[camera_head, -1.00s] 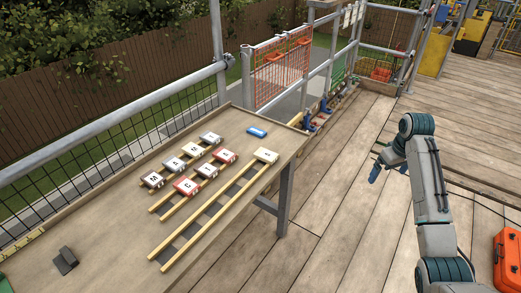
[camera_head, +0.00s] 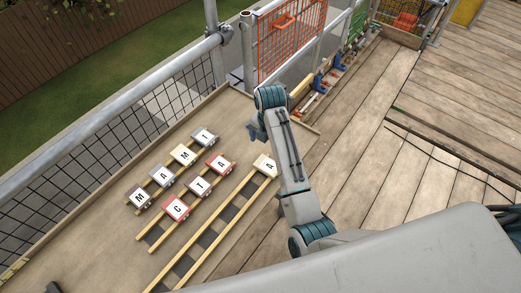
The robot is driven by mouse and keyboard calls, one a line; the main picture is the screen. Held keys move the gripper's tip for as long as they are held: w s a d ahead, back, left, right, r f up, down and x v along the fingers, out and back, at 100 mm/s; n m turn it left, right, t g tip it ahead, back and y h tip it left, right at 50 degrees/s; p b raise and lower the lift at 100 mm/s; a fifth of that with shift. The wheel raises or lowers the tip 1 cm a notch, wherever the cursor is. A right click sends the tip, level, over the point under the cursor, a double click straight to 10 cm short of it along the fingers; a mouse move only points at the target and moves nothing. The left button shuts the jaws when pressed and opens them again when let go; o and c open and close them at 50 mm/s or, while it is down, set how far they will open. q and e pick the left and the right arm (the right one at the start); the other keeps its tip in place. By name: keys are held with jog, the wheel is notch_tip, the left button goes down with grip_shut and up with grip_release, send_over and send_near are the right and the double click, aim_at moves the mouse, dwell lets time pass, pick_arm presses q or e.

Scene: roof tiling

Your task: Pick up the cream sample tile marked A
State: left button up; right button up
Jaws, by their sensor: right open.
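The cream tile marked A (camera_head: 265,165) sits alone at the upper end of the long wooden batten frame (camera_head: 212,240) on the table. My right gripper (camera_head: 251,134) is over the table, just above and left of the tile in the picture, and apart from it. It is open and looks empty, with its fingers pointing down. My right forearm passes close to the tile's right side. The left gripper is out of view.
A shorter batten rack holds several lettered tiles, including a red A tile (camera_head: 218,163), a red C tile (camera_head: 176,207) and a cream M tile (camera_head: 183,155). Scaffold rails (camera_head: 150,85) run behind the table. The lower left tabletop (camera_head: 95,235) is mostly clear.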

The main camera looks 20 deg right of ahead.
jog(key=p, duration=0.1)
send_over(267, 164)
jog(key=f, duration=0.4)
jog(key=shift+s, duration=0.35)
jog(key=shift+w+d+f, duration=0.1)
jog(key=shift+f, duration=0.25)
jog(key=shift+w+f+p, duration=0.1)
jog(key=shift+f+p, duration=0.25)
jog(key=shift+p, duration=0.05)
notch_tip(267, 164, down, 3)
jog(key=shift+f+p, duration=0.15)
jog(key=shift+p, duration=0.75)
jog(key=shift+f, duration=0.6)
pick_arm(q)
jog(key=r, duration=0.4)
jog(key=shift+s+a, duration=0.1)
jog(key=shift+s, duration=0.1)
pick_arm(e)
jog(key=shift+f, duration=0.1)
jog(key=c, duration=1)
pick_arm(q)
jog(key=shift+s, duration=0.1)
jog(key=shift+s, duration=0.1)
